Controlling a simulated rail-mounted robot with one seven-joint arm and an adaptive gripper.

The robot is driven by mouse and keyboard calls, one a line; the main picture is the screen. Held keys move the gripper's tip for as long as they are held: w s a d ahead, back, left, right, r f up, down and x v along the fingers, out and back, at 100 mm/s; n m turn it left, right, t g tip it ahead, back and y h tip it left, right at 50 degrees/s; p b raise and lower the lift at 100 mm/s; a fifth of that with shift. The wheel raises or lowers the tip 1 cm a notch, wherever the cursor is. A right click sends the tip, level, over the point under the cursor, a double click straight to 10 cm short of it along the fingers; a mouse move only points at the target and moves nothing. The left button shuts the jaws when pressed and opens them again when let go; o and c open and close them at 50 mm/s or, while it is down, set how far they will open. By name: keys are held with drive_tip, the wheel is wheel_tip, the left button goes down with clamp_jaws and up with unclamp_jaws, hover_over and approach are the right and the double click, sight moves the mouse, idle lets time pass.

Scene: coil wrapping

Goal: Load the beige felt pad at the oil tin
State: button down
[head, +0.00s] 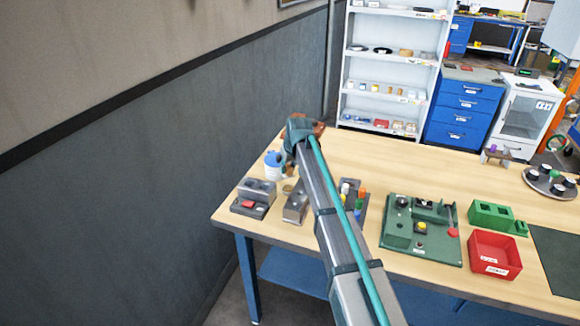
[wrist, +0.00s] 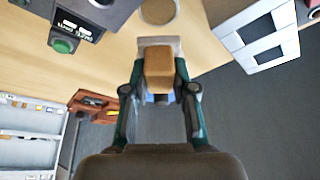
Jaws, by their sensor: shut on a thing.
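In the wrist view my gripper (wrist: 160,75) is shut on a tan block, which I take to be the beige felt pad (wrist: 159,66). A pale edge and a little blue show behind the pad, but I cannot tell whether it touches them. In the head view a white tin with a blue top (head: 273,166), seemingly the oil tin, stands at the table's far left. My arm reaches to just right of it. The fingers and the pad are hidden in the head view.
A tan disc (wrist: 158,10) lies on the table (head: 395,165). Grey blocks (head: 253,198) stand at the table's left end. Right of my arm are a green fixture (head: 421,245), a red bin (head: 495,256) and a round tray (head: 550,184). The wall is close on the left.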

sight(289, 177)
drive_tip(key=shift+f+b, duration=1.15)
drive_tip(key=shift+f, duration=1.65)
drive_tip(key=shift+f, duration=0.55)
drive_tip(key=shift+r, duration=0.15)
drive_tip(key=shift+r+p, duration=1.35)
drive_tip(key=shift+r, duration=2.05)
